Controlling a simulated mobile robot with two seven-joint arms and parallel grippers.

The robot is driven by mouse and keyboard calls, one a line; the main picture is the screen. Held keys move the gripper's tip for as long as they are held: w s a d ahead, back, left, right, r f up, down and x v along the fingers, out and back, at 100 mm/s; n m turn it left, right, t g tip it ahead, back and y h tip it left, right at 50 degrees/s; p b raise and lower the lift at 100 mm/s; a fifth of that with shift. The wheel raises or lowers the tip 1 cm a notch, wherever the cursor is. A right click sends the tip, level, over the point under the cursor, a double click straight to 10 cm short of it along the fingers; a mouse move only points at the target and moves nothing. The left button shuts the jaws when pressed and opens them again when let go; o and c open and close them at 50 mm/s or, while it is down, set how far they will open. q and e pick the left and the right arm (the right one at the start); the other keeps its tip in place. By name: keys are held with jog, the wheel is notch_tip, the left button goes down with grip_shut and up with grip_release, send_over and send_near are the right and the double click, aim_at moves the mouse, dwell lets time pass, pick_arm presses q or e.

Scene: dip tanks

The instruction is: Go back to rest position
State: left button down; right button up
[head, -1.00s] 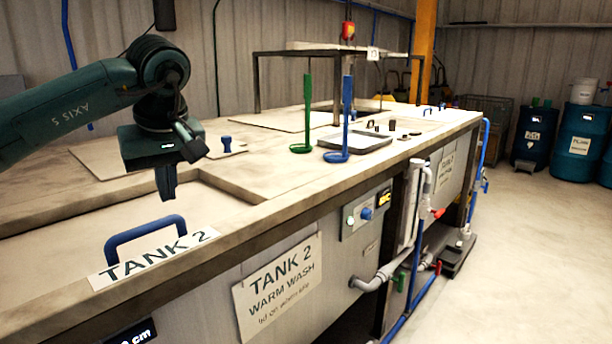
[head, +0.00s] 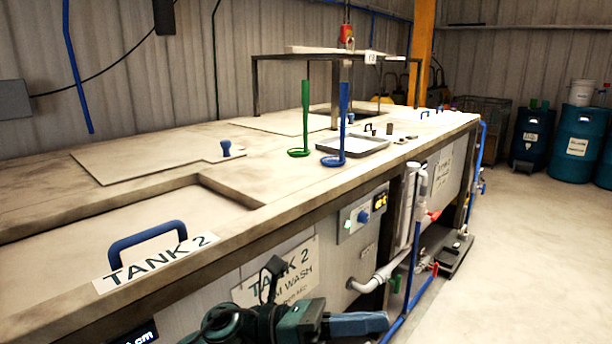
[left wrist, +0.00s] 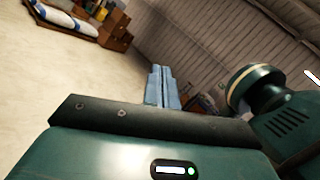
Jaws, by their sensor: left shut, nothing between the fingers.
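My left gripper (head: 378,322) is low in the head view, in front of the tank bench and beneath its top edge. Its blue-grey fingers point to the right. The left wrist view shows the two fingers (left wrist: 162,86) pressed together with nothing between them. My left forearm is mostly out of the picture. My right gripper does not show in either view.
The bench has a Tank 2 lid with a blue handle (head: 147,242). A green hook tool (head: 305,120), a blue hook tool (head: 343,125) and a metal tray (head: 352,144) stand further along. Pipes (head: 375,282) stick out in front. The floor (head: 520,250) at right is clear.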

pick_arm(q)
jog(key=w+a+f+n+t+y, duration=0.1)
jog(key=a+f+n+t+y, duration=0.4)
jog(key=n, duration=0.6)
jog(key=w+a+f+n+t+y+p, duration=0.1)
jog(key=a+f+n+t, duration=0.2)
jog(key=n+t, duration=0.65)
jog(key=w+a+f+n+t+y, duration=0.1)
jog(key=a+f+n+t+y, duration=0.3)
jog(key=n, duration=0.8)
jog(key=s+a+f+n+g+y, duration=0.2)
jog(key=s+a+f+n, duration=0.3)
jog(key=f, duration=0.4)
jog(key=s+a+f+n+g+y, duration=0.3)
jog(key=s+a+f+n+y, duration=0.1)
jog(key=s+f+n, duration=0.4)
jog(key=shift+s+a+f+n+g+y+p, duration=0.2)
jog(key=shift+a+f+n+g+y+p, duration=0.2)
jog(key=shift+f+n, duration=0.2)
